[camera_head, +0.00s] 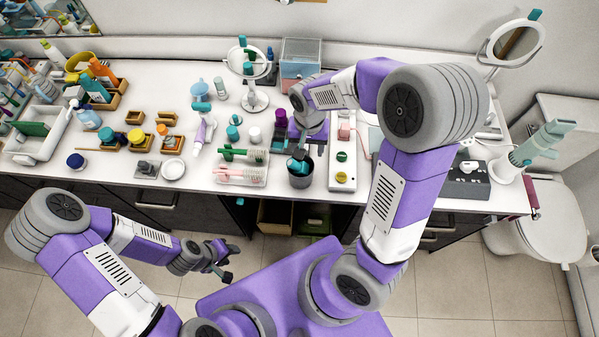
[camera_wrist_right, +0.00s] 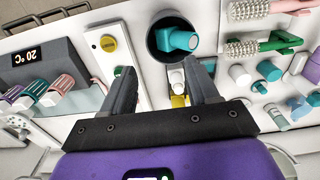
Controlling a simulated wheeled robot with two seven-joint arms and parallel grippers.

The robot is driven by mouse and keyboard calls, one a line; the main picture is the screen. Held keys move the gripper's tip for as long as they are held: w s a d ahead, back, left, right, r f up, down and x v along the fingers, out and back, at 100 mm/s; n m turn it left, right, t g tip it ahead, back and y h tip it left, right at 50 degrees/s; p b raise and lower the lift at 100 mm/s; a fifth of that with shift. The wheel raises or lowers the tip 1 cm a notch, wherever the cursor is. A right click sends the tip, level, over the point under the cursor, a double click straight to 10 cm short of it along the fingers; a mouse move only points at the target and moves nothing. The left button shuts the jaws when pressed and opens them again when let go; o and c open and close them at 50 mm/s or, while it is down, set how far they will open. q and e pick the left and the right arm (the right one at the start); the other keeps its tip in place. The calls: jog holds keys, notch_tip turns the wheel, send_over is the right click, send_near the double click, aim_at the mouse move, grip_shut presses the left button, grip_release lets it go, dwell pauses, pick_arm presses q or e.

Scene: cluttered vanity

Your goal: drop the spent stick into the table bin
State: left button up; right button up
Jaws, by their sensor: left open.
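A dark round cup, which looks like the table bin (camera_head: 301,180), stands at the table's front edge; it also shows in the right wrist view (camera_wrist_right: 153,47). A teal piece (camera_wrist_right: 183,40) is inside it and rises towards its rim. This may be the spent stick; I cannot tell for sure. My right gripper (camera_wrist_right: 162,78) is open, its fingertips just short of the cup in the wrist view. A small white and yellow item (camera_wrist_right: 177,80) shows between the fingers, apparently below them. My left gripper (camera_head: 222,268) is open and empty, in front of the table.
A white box with coloured buttons (camera_head: 342,155) stands right of the bin. A round mirror (camera_head: 249,62) stands behind. Bottles and small trays crowd the left side.

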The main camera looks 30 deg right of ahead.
pick_arm(q)
jog(key=shift+r+p, duration=0.5)
pick_arm(e)
notch_tip(320, 180, up, 8)
jog(key=shift+f, duration=0.25)
pick_arm(q)
jog(key=shift+s, duration=0.1)
